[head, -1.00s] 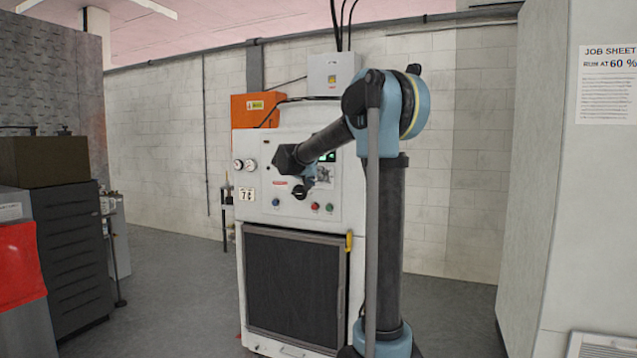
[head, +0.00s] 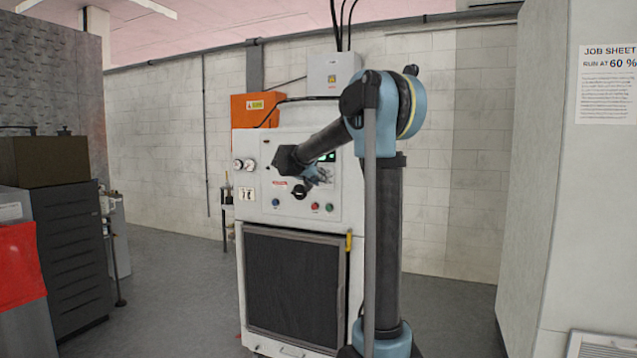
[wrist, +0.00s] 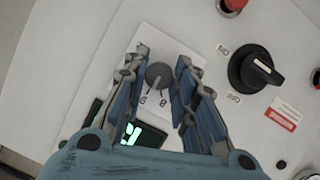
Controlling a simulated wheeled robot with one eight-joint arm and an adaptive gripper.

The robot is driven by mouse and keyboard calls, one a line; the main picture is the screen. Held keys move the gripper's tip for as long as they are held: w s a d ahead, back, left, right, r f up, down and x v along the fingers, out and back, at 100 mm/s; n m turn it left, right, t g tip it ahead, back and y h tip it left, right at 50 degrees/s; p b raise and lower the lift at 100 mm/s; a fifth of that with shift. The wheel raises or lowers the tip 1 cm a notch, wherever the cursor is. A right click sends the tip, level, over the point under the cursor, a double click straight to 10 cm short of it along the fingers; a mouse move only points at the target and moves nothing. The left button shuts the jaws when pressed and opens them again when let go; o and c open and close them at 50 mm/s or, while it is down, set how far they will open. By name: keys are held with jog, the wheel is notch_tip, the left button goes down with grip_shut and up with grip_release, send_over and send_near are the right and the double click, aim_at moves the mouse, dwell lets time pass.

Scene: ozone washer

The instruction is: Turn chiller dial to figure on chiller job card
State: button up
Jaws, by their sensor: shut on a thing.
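The chiller dial (wrist: 158,75) is a small dark grey round knob on a white square plate, seen in the wrist view. The figures 6 and 8 show on the plate below it; other marks are hidden or too small to read. My gripper (wrist: 159,70) is shut on the dial, with one finger on each side. In the head view my gripper (head: 318,174) is at the front panel of the white machine (head: 265,160) and hides the dial. A job sheet (head: 606,85) on the right reads "RUN AT 60 %".
A black rotary switch (wrist: 255,68) and a red button (wrist: 232,5) are near the dial. A green-lit display (wrist: 145,134) lies partly behind my fingers. Two gauges (head: 244,165) are left of the panel. A dark drawer cabinet (head: 70,255) stands far left. Floor before it is clear.

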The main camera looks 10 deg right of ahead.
jog(key=shift+w+a+f+n+h, duration=0.15)
jog(key=shift+n+h, duration=0.85)
jog(key=shift+n, duration=0.95)
jog(key=shift+s+a+f+n+h, duration=0.1)
jog(key=shift+n+h, duration=0.9)
jog(key=shift+n, duration=0.9)
jog(key=shift+w+a+f+n+h, duration=0.15)
jog(key=shift+n+h, duration=0.85)
jog(key=shift+n, duration=0.95)
jog(key=shift+s+d, duration=0.1)
jog(key=o, duration=1.1)
jog(key=shift+c, duration=0.2)
jog(key=v, duration=1.2)
jog(key=shift+f, duration=0.2)
